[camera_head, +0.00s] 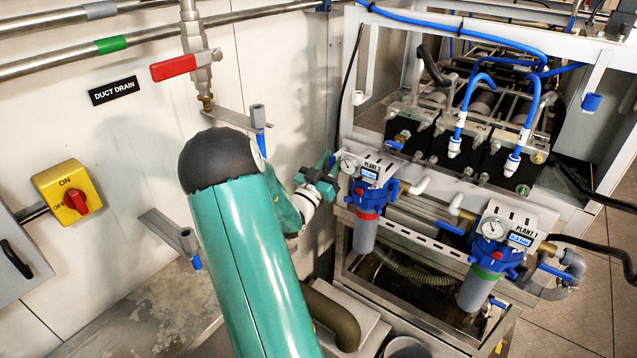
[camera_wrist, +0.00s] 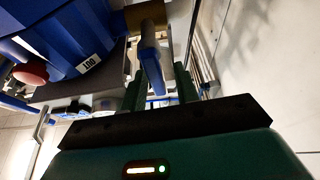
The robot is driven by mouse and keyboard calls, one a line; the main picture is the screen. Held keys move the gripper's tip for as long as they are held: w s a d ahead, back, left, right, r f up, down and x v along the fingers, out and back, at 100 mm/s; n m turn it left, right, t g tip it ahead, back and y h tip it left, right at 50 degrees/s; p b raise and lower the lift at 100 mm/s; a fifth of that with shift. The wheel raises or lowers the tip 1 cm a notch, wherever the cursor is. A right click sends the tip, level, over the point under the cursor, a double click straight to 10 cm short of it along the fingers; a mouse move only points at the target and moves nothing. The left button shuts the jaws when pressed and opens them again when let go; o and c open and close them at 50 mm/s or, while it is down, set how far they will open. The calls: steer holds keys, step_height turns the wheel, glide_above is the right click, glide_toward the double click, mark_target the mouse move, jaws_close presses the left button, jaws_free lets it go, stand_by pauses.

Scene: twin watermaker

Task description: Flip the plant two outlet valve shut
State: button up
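The plant two filter unit (camera_head: 368,195) has a blue head, a gauge, a "PLANT 2" label and a grey bowl with a red band. My gripper (camera_head: 326,178) is at its left side in the head view, covering most of the outlet there. In the wrist view, the blue filter head (camera_wrist: 60,40) carries an "OUT" label. Beside it, a blue valve lever (camera_wrist: 152,62) extends from a brass fitting (camera_wrist: 146,14). My gripper (camera_wrist: 161,92) has its fingers apart, one on each side of the lever. Whether either finger touches it is unclear.
The plant one filter unit (camera_head: 490,250) stands to the right on the same white frame. A red-handled duct drain valve (camera_head: 174,67) and a yellow switch box (camera_head: 68,192) are on the left wall. Metal brackets (camera_head: 165,230) stick out near my arm.

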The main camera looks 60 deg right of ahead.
steer(key=a+f+n+t, duration=0.2)
steer(key=a+n+t, duration=0.1)
steer(key=a+n, duration=0.3)
steer(key=a+f+n+t+y, duration=0.1)
steer(key=a+f+n+t, duration=0.1)
steer(key=a+n, duration=0.4)
steer(key=shift+w+a+f+t, duration=0.4)
steer(key=shift+t, duration=0.2)
